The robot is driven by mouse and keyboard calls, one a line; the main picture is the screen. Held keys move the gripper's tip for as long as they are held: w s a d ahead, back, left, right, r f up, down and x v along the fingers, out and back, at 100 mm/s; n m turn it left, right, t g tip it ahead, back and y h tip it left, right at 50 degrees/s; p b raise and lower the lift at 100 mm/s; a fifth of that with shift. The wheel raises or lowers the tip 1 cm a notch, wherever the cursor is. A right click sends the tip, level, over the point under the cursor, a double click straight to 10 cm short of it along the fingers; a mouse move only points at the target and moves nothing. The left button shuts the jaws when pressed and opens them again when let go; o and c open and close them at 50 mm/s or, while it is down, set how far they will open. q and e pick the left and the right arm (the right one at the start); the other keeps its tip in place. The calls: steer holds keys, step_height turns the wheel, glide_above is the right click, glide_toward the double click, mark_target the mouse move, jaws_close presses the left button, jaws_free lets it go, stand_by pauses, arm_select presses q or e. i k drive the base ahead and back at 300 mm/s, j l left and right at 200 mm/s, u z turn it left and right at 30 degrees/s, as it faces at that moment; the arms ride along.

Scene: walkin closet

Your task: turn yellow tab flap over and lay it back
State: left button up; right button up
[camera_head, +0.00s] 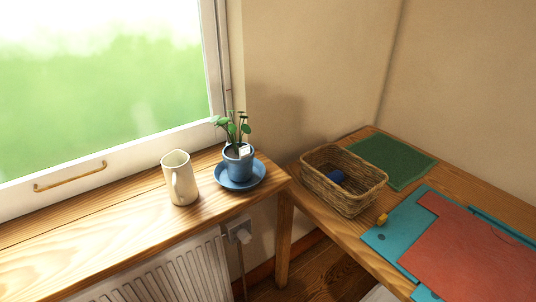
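A small yellow tab (382,219) shows at the near left edge of a teal board (408,222) on the right-hand wooden table. I cannot tell exactly how the tab is joined to the board or which flap it belongs to. A red panel (470,258) lies flat over much of the teal board, leaving teal showing along the left and far edges. The right part of the board and panel runs toward the picture edge. Neither of my grippers is in view.
A wicker basket (341,197) with a blue item (337,176) inside stands just beyond the tab. A green mat (393,160) lies behind it. On the window ledge (95,247) stand a cream pitcher (180,177) and a blue plant pot (238,165) on a blue saucer (258,176).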

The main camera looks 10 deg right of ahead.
mark_target(394, 232)
steer(key=z, duration=1.6)
